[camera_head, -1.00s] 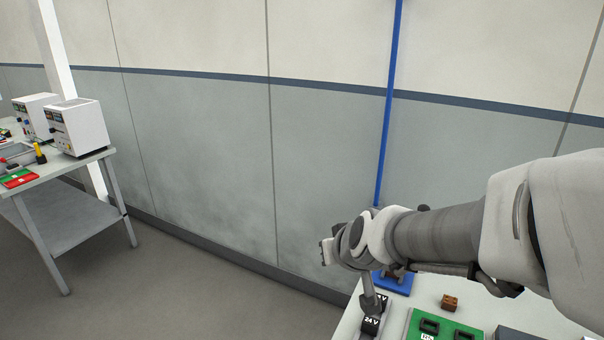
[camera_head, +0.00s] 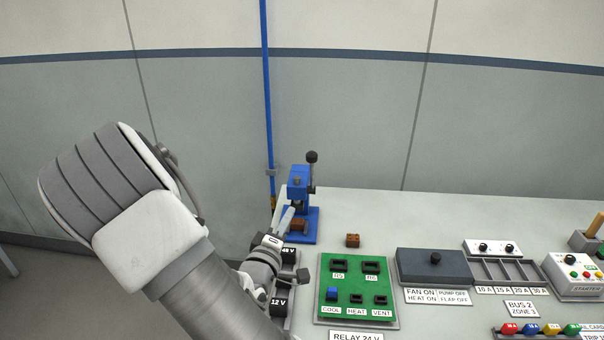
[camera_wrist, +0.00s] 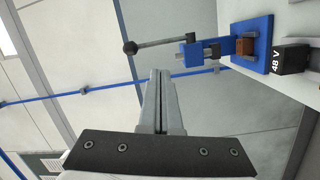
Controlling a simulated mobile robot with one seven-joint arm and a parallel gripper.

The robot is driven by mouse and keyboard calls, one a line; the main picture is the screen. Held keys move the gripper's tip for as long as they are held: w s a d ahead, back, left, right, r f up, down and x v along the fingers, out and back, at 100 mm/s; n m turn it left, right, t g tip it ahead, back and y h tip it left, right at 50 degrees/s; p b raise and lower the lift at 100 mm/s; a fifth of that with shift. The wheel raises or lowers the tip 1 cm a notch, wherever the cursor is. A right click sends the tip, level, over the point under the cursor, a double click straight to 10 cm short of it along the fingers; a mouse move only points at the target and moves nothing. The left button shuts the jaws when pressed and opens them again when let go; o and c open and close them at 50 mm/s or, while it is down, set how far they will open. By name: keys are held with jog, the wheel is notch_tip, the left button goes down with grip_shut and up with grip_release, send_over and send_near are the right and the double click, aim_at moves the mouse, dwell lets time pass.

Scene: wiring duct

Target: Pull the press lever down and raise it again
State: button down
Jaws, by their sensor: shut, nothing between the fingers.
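The blue press (camera_head: 299,190) stands at the back left of the table. Its lever (camera_head: 312,170) is a thin rod with a dark ball knob (camera_head: 311,157), and it points upward in the head view. In the wrist view the press (camera_wrist: 218,48) appears turned sideways, with the lever (camera_wrist: 165,42) and its ball knob (camera_wrist: 130,47) toward the upper left. My gripper (camera_head: 285,212) is in front and to the left of the press, apart from the lever. In the wrist view its fingers (camera_wrist: 158,100) are shut together and empty. A brown block (camera_head: 299,224) sits on the press base.
Black blocks labelled 48 V (camera_head: 289,254) and 12 V (camera_head: 279,303) stand close by my gripper. A small brown block (camera_head: 352,240), a green relay board (camera_head: 357,288) and a dark panel (camera_head: 434,265) lie to the right. A blue wall pipe (camera_head: 266,100) runs behind.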

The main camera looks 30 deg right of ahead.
jog(key=s+r+n+t+h, duration=0.1)
jog(key=r+n+h, duration=0.1)
jog(key=p, duration=0.2)
send_near(309, 158)
jog(key=shift+n+t, duration=0.3)
jog(key=x, duration=0.2)
jog(key=f+x, duration=0.1)
jog(key=x, duration=0.3)
jog(key=shift+w+d, duration=0.2)
jog(key=shift+d, duration=0.3)
jog(key=shift+w+d+r, duration=0.45)
jog(key=shift+w+r, duration=0.1)
jog(key=shift+w, duration=0.05)
jog(key=shift+r, duration=0.1)
